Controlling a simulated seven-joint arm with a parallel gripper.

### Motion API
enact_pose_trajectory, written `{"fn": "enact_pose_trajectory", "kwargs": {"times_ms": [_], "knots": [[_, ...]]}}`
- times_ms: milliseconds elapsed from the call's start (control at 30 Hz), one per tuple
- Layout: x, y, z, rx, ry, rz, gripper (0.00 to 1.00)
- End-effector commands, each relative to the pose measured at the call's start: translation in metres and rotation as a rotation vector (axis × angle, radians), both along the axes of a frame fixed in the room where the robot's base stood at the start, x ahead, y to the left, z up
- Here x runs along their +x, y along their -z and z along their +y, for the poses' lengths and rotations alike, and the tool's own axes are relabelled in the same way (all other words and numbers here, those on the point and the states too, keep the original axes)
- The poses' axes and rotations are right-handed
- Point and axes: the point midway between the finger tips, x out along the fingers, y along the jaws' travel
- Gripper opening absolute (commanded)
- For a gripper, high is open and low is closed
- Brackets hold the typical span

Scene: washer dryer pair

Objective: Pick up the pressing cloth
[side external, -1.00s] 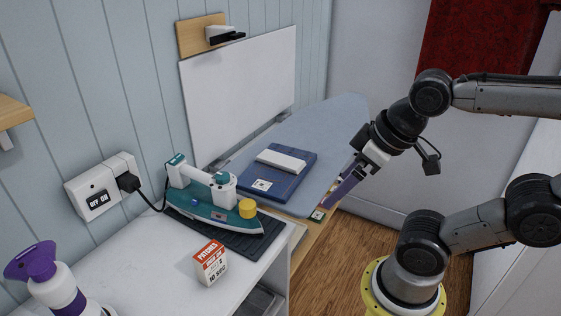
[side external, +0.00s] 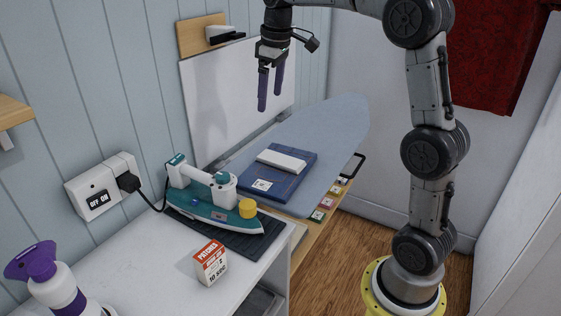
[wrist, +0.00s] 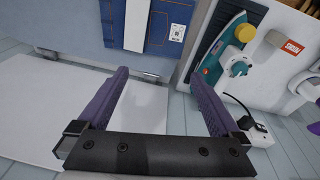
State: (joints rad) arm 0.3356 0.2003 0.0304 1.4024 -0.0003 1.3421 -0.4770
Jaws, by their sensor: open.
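The wrist view shows the cloth (wrist: 160,27) and the bar (wrist: 137,25) at the top, beyond my fingertips. My gripper (side external: 270,100) is open and empty, pointing down, well above the board and in front of the white panel. Its purple fingers also show spread apart in the wrist view (wrist: 160,74), apart from the cloth.
A teal iron (side external: 212,208) stands on a dark mat at the near end of the board. A patches box (side external: 210,263) and a purple-topped bottle (side external: 45,275) are on the white counter. The white panel (side external: 240,85) rises along the wall. Coloured squares (side external: 326,203) line the board's right side.

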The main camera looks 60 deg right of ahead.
Motion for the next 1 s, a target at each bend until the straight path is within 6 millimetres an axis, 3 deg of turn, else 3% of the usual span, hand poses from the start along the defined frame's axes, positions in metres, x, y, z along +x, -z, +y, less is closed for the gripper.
{"fn": "enact_pose_trajectory", "kwargs": {"times_ms": [100, 300, 533, 800, 1000], "knots": [[0.024, 0.035, -0.039, 0.022, 0.055, 0.060, 1.00], [0.032, 0.083, -0.076, 0.055, 0.118, 0.133, 1.00], [0.027, 0.110, -0.086, 0.067, 0.141, 0.157, 1.00], [0.027, 0.160, -0.085, 0.068, 0.140, 0.158, 1.00], [0.027, 0.178, -0.085, 0.066, 0.140, 0.154, 1.00]]}}
